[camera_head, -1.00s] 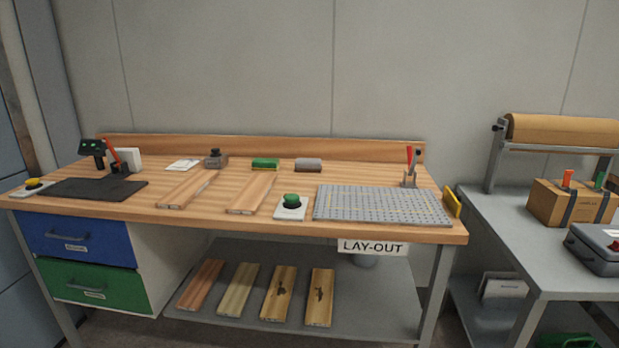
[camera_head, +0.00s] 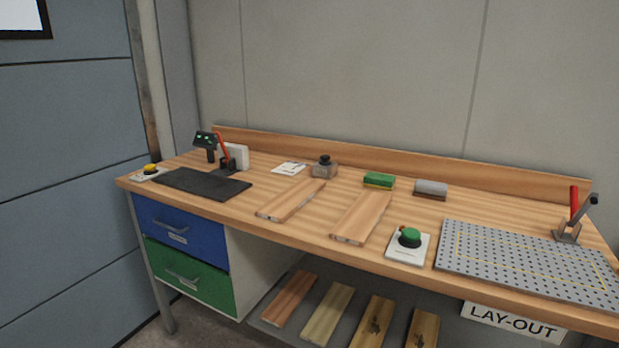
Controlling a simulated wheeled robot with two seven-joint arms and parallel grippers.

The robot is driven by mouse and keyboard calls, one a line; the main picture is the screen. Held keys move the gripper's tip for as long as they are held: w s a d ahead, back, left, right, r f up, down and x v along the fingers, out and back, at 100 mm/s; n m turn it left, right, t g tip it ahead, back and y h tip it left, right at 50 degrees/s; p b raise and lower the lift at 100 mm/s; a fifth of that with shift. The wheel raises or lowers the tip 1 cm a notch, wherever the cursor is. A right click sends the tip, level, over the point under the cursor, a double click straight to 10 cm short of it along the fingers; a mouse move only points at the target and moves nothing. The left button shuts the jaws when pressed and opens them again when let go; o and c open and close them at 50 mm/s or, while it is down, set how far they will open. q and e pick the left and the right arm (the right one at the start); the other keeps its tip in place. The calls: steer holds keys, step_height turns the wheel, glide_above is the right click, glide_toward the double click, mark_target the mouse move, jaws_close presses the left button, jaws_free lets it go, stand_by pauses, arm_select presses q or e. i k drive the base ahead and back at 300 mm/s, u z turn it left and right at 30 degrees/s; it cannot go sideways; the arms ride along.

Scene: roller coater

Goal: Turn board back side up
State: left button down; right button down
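Two wooden boards lie flat on the wooden workbench (camera_head: 320,242). The left board (camera_head: 291,200) and the right board (camera_head: 362,217) lie apart, side by side, near the middle of the bench top. I cannot tell which face of either is the back. More boards lie on the shelf below: a reddish one (camera_head: 290,298), a pale one (camera_head: 327,313), and two with dark marks, the left marked board (camera_head: 371,322) and the right marked board (camera_head: 423,330). Neither of my grippers shows in the view.
A black mat (camera_head: 202,184) lies at the bench's left end, a grey perforated plate (camera_head: 527,262) at its right. A green sponge-like block (camera_head: 379,181) and a grey block (camera_head: 431,189) lie behind the boards.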

mark_target(357, 226)
steer(key=u, duration=0.2)
steer(key=i, duration=1)
steer(key=z, duration=0.25)
